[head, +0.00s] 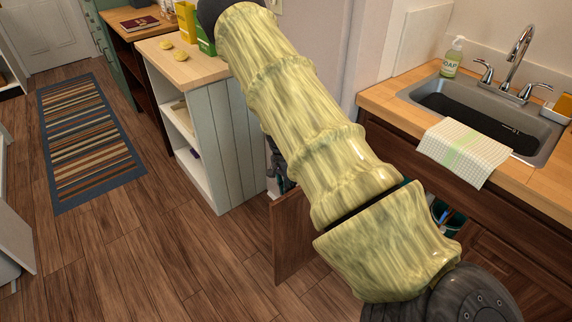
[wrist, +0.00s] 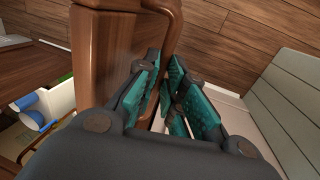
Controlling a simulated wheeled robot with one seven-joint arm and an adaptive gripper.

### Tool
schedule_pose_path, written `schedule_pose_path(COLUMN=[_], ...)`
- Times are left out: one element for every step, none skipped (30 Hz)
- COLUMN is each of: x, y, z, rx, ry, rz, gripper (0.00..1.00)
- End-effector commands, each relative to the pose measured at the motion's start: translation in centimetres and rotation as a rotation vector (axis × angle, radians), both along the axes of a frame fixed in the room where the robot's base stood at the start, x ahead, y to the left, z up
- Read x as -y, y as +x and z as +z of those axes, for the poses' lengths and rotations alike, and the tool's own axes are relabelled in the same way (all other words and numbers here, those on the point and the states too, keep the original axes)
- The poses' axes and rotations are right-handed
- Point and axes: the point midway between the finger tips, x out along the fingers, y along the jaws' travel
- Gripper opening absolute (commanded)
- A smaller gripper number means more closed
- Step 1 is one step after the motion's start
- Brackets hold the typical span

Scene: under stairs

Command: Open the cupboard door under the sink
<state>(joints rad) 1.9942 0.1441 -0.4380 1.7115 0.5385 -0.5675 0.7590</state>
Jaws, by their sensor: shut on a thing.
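The brown wooden cupboard door (head: 292,240) under the sink stands swung open in the head view, partly hidden behind my arm. In the wrist view, the door (wrist: 112,55) is seen close up with its curved brown handle (wrist: 176,38). My gripper (wrist: 168,95) has its teal-padded fingers closed on the handle. In the head view the gripper is mostly hidden behind my arm. The sink (head: 480,115) is set in the wooden counter above the cupboard.
A teal bucket (head: 450,219) shows in the cupboard opening. A checked towel (head: 465,150) hangs over the sink's front edge. A white shelf unit (head: 212,150) stands to the left, beyond the door. Wooden floor (head: 190,265) is clear in front, with a striped rug (head: 88,140) farther left.

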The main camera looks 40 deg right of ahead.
Motion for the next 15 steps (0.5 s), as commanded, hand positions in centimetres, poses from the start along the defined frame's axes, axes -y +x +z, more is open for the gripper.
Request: schedule_pose_path(x=[0.29, 0.29, 0.28, 0.28, 0.27, 0.26, 0.22, 0.18, 0.12, 0.08, 0.04, -0.01, -0.03, -0.05, -0.07], y=[0.0, -0.01, -0.01, -0.01, -0.02, -0.01, 0.0, 0.01, 0.03, 0.05, 0.06, 0.08, 0.09, 0.1, 0.1], z=[0.12, 0.11, 0.11, 0.11, 0.11, 0.11, 0.1, 0.09, 0.07, 0.07, 0.06, 0.05, 0.05, 0.04, 0.04], rx=[0.001, 0.001, 0.001, 0.001, 0.001, 0.001, 0.001, 0.001, 0.0, 0.0, 0.0, 0.0, 0.0, 0.0, 0.0], ry=[-0.004, -0.004, -0.004, -0.004, -0.004, -0.004, -0.004, -0.004, -0.003, -0.003, -0.003, -0.002, -0.002, -0.002, -0.001], rz=[0.001, 0.001, 0.001, 0.001, 0.001, 0.001, 0.002, 0.002, 0.002, 0.003, 0.003, 0.004, 0.004, 0.004, 0.003], gripper=[0.0, 0.0, 0.0, 0.0, 0.13, 0.2, 0.26, 0.31, 0.33, 0.33, 0.33, 0.33, 0.33, 0.33, 0.33])
